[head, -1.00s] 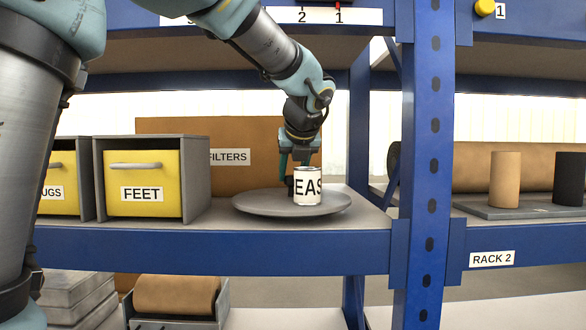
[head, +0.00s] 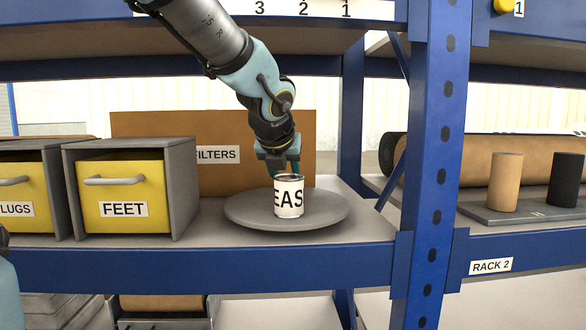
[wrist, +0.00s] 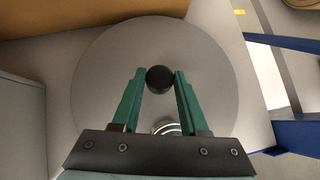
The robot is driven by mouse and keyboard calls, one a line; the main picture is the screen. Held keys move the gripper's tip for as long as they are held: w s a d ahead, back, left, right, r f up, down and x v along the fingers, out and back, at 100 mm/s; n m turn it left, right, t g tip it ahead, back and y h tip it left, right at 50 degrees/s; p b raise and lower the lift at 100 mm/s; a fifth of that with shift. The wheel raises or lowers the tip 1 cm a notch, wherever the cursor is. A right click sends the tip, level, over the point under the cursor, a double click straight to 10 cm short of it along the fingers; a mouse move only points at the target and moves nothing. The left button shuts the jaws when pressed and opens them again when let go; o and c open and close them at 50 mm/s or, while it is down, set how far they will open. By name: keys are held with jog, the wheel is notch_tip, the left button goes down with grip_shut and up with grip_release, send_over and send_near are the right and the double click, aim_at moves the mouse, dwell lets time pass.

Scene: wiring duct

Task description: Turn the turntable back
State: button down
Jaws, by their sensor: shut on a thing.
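The turntable (head: 245,211) is a round grey disc lying flat on the blue shelf. In the wrist view the green fingers of my gripper (wrist: 163,80) close on a short black round knob (wrist: 160,79) on the turntable (wrist: 105,80). Part of the can's rim (wrist: 167,126) shows between the fingers.
A grey drawer box labelled FEET (head: 185,190) stands just left of the turntable. A brown FILTERS box (head: 150,125) is behind it. A blue upright post (head: 430,200) stands to the right, with a tray (head: 520,210) of cylinders beyond.

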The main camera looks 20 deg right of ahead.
dwell(0.6)
jog(key=shift+c, duration=2.2)
grip_release()
jog(key=v, duration=0.4)
jog(key=p+v, duration=0.1)
jog(key=v, duration=0.4)
jog(key=shift+w+a+r, duration=0.1)
jog(key=shift+a+r, duration=0.15)
jog(key=shift+r, duration=0.15)
jog(key=shift+s+a+r+p, duration=0.3)
jog(key=shift+s+p, duration=0.2)
jog(key=shift+p, duration=0.35)
jog(key=shift+s, duration=0.15)
